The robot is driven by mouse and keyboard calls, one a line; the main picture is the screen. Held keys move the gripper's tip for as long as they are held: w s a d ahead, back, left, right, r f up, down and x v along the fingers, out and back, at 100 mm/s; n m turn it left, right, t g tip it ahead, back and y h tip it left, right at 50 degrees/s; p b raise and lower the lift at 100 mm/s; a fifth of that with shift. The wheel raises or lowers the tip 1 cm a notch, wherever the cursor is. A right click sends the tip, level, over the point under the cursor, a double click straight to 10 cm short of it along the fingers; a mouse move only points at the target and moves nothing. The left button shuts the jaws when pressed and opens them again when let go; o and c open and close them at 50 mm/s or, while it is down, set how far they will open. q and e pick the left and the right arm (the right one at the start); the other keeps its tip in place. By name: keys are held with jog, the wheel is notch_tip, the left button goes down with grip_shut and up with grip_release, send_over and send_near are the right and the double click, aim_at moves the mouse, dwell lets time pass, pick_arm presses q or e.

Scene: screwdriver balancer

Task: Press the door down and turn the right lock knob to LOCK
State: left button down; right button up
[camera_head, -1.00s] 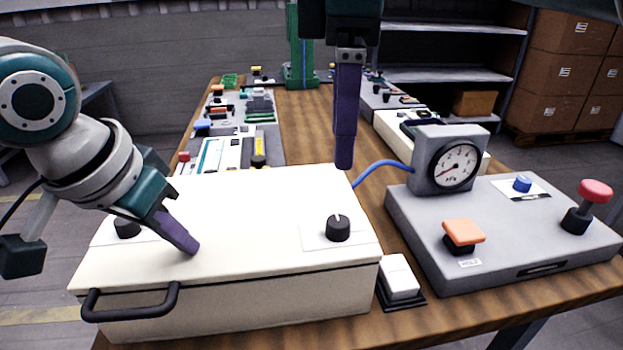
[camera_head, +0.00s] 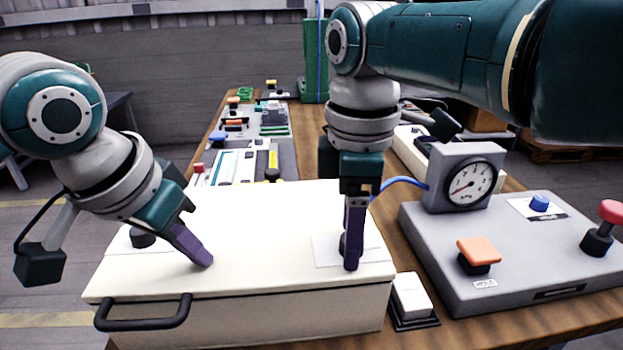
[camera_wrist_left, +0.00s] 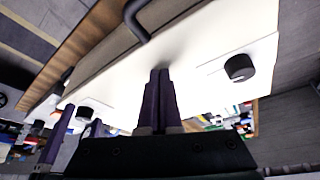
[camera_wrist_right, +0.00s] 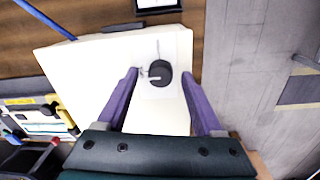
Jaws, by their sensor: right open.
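The white box's door (camera_head: 250,225) lies flat, with a black handle (camera_head: 143,313) at its front edge. My left gripper (camera_head: 208,261) has its purple fingers together, tips at the door's top surface, as the left wrist view (camera_wrist_left: 160,75) also shows. The black right lock knob (camera_wrist_right: 160,73) sits on a pale label plate. My right gripper (camera_head: 352,266) points down over it, with open fingers on either side of the knob in the right wrist view; contact cannot be told. The fingers mostly hide this knob in the head view. The left lock knob (camera_head: 142,238) is partly behind my left gripper.
A white rocker switch (camera_head: 411,297) stands just right of the box. Further right is a grey panel (camera_head: 520,275) with a pressure gauge (camera_head: 472,185), an orange button (camera_head: 478,250) and a red-topped knob (camera_head: 611,212). Other task boards line the table behind.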

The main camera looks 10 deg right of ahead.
grip_shut()
dwell(0.5)
jog(key=shift+m, duration=0.3)
jog(key=shift+w+m, duration=0.1)
jog(key=shift+m, duration=2.5)
grip_release()
